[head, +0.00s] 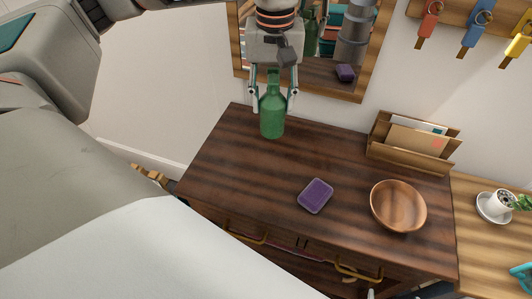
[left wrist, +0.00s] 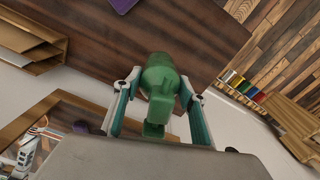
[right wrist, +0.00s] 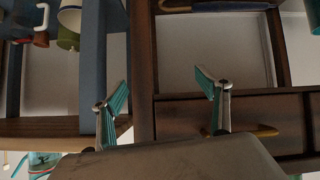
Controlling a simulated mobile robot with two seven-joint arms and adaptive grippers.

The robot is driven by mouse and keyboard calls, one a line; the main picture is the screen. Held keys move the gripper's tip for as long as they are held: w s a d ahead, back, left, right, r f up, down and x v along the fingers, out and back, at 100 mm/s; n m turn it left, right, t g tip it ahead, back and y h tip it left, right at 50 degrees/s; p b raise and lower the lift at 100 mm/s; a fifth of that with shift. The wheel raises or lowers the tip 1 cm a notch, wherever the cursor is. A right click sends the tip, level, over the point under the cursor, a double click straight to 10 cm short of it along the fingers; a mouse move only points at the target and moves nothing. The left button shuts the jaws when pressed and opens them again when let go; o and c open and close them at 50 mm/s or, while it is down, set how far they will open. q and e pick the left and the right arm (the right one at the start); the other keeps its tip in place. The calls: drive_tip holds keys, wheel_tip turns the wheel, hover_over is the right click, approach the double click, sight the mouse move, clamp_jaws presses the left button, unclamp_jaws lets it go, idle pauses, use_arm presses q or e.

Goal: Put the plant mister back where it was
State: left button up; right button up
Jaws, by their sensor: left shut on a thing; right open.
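The plant mister is a green bottle (head: 272,112) at the back left of the dark wooden cabinet top (head: 240,165), in front of the mirror. My left gripper (head: 273,92) is shut on its upper part from above, and the bottle looks upright. In the left wrist view the bottle (left wrist: 160,85) sits between the two fingers. I cannot tell whether its base touches the top. My right gripper (right wrist: 165,95) is open and empty in the right wrist view, low in front of wooden furniture with a drawer front and an open compartment.
A purple block (head: 315,195) lies mid-top, with a wooden bowl (head: 398,206) to its right. A letter holder (head: 412,143) stands at the back right by the wall. The mirror (head: 368,85) hangs behind the bottle. A cup on a saucer (head: 494,207) stands on the lighter surface at right.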

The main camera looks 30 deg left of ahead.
use_arm(q)
wheel_tip(320, 180, up, 8)
drive_tip(key=s+n+b, duration=0.2)
drive_tip(key=s+n, duration=0.1)
drive_tip(key=n, duration=0.6)
drive_tip(key=shift+n, duration=0.5)
drive_tip(key=f+b, duration=0.1)
drive_tip(key=f, duration=0.5)
drive_tip(key=f+b, duration=0.2)
drive_tip(key=f, duration=0.4)
drive_tip(key=a+f+b, duration=0.1)
drive_tip(key=f, duration=0.6)
drive_tip(key=shift+s, duration=0.2)
drive_tip(key=shift+f, duration=0.15)
drive_tip(key=o, duration=1.4)
use_arm(e)
drive_tip(key=f, duration=0.2)
drive_tip(key=d+f, duration=0.1)
drive_tip(key=f, duration=0.2)
drive_tip(key=shift+d+f, duration=0.25)
drive_tip(key=shift+f, duration=0.05)
